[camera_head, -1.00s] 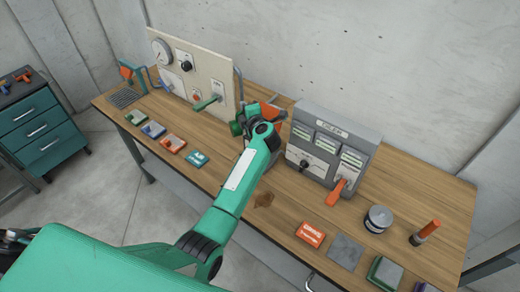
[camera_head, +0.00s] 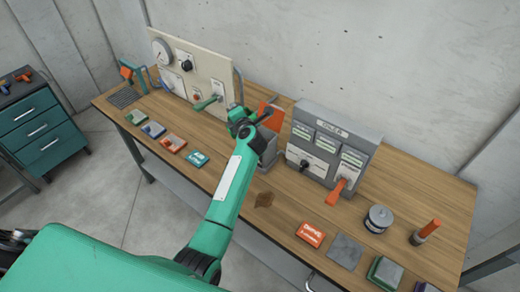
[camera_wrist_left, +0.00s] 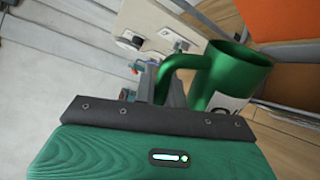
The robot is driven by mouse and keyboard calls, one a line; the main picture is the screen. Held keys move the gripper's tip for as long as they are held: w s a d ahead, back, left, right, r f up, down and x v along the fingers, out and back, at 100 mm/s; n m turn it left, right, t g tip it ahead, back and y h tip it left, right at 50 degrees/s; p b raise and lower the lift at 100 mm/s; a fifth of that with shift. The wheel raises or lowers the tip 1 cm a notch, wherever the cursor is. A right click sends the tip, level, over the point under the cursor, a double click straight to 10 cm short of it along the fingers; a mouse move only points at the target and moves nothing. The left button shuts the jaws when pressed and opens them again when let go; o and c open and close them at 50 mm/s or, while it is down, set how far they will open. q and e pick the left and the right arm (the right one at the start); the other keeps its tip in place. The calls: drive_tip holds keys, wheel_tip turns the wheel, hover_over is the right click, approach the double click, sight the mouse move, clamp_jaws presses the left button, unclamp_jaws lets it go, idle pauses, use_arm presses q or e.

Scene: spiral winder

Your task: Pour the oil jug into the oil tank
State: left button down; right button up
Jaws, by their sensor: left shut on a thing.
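My left gripper (camera_wrist_left: 163,88) is shut on the handle of the green oil jug (camera_wrist_left: 232,78), which has a white label. In the head view the jug (camera_head: 237,114) is small and partly hidden by my left wrist, beside the pale gauge panel. A grey box with an upright orange panel (camera_head: 271,114), seemingly the oil tank, stands just right of the jug. My arm covers part of it. In the left wrist view the orange panel (camera_wrist_left: 285,22) is close behind the jug, at the upper right. The jug's exact tilt is hard to tell. My right gripper is not in view.
The gauge panel (camera_head: 196,75) stands left of the jug. A grey meter box (camera_head: 334,142) with an orange lever stands to the right. Coloured blocks lie along the front of the wooden bench (camera_head: 415,190). A brown stain (camera_head: 264,199) marks the bench top.

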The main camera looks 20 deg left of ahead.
use_arm(q)
drive_tip(key=shift+f, duration=0.1)
drive_tip(key=shift+s+a+f+n+b, duration=0.15)
drive_tip(key=shift+a+n+b, duration=0.25)
drive_tip(key=shift+n, duration=0.3)
drive_tip(key=shift+s+a+n+t, duration=0.2)
drive_tip(key=shift+s+n+t, duration=0.1)
drive_tip(key=shift+n, duration=0.2)
drive_tip(key=shift+s+a+r+n+b, duration=0.15)
drive_tip(key=shift+a+r+n+b, duration=0.05)
drive_tip(key=shift+n+b, duration=0.2)
drive_tip(key=shift+r, duration=0.15)
drive_tip(key=shift+f, duration=0.2)
drive_tip(key=shift+s+a+f+n+t+h+b, duration=0.1)
drive_tip(key=shift+a+f+n+t+h+b, duration=0.15)
drive_tip(key=shift+n+b, duration=0.35)
drive_tip(key=shift+s+f+n+t+h+b, duration=0.15)
drive_tip(key=shift+f+n+b, duration=0.25)
drive_tip(key=shift+b, duration=0.25)
drive_tip(key=shift+s+a+n+b, duration=0.1)
drive_tip(key=shift+n+b, duration=0.3)
drive_tip(key=shift+n, duration=0.1)
drive_tip(key=shift+r+n, duration=0.1)
drive_tip(key=shift+n, duration=0.3)
drive_tip(key=shift+a, duration=0.1)
